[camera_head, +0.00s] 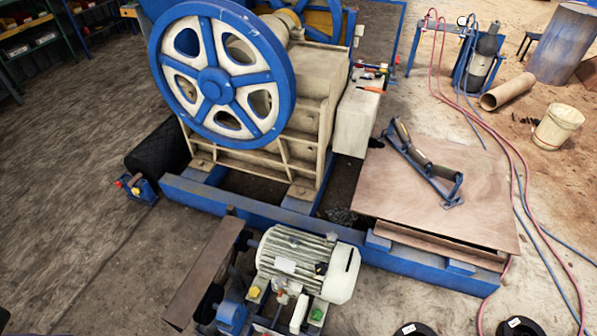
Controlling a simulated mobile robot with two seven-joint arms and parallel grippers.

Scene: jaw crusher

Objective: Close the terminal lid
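The electric motor (300,262) is cream-coloured with a ribbed body and sits at the lower middle, in front of the crusher. At its near side is a cluster of small parts (281,299) in white, red, yellow and green, which looks like the terminal area. A pale upright plate (299,313) stands among them and may be the terminal lid; I cannot tell for sure, nor its hinge or angle. The bottom edge of the picture cuts this area off. Neither of my grippers is in view.
The jaw crusher with its blue-rimmed flywheel (212,82) stands behind the motor on a blue frame (262,207). A brown guard plate (205,272) is left of the motor. A plywood sheet (485,212) carries a roller bracket (425,165). Hoses (520,180) cross the right floor.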

